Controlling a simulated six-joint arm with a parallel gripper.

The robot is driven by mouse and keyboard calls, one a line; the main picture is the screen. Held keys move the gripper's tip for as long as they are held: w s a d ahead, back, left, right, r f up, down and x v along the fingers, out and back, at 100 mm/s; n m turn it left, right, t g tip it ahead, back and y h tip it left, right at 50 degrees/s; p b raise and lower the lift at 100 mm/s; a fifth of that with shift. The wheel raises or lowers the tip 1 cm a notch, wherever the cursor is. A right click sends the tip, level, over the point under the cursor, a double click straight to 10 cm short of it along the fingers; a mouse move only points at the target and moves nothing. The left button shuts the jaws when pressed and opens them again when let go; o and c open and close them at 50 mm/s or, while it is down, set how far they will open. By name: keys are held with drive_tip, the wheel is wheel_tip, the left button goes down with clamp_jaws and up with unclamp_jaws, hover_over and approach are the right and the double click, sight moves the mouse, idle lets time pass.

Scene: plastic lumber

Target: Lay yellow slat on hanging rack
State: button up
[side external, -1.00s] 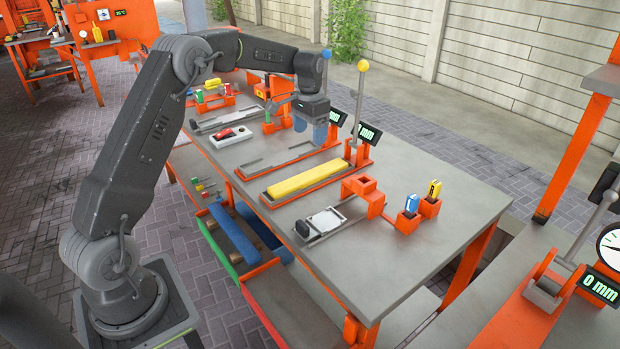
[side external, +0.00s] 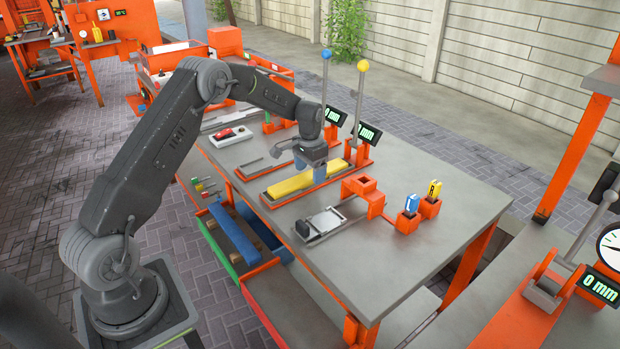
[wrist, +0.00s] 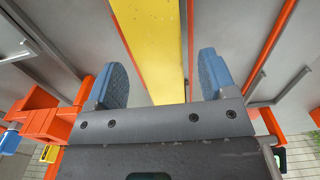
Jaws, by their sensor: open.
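The yellow slat (side external: 290,186) lies lengthwise in an orange fixture with a lever on the grey bench. My gripper (side external: 309,167) is open above the slat's far half. In the wrist view the slat (wrist: 154,35) runs between the two blue fingers of my gripper (wrist: 163,82), with a gap on both sides. I cannot tell how far the fingertips reach down beside it. What looks like the hanging rack, with a green side (side external: 218,248), is at the bench's near left side below the top. A blue slat (side external: 233,236) lies on it.
A yellow-knobbed lever (side external: 359,105) and a blue-knobbed lever (side external: 325,90) stand upright close to my gripper, with displays beside them. An orange bracket (side external: 365,188) and two small holders (side external: 408,221) stand to the right. The bench's right front is clear.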

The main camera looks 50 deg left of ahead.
drive_tip(key=shift+f, duration=0.6)
drive_tip(key=shift+c, duration=0.3)
drive_tip(key=c, duration=1.1)
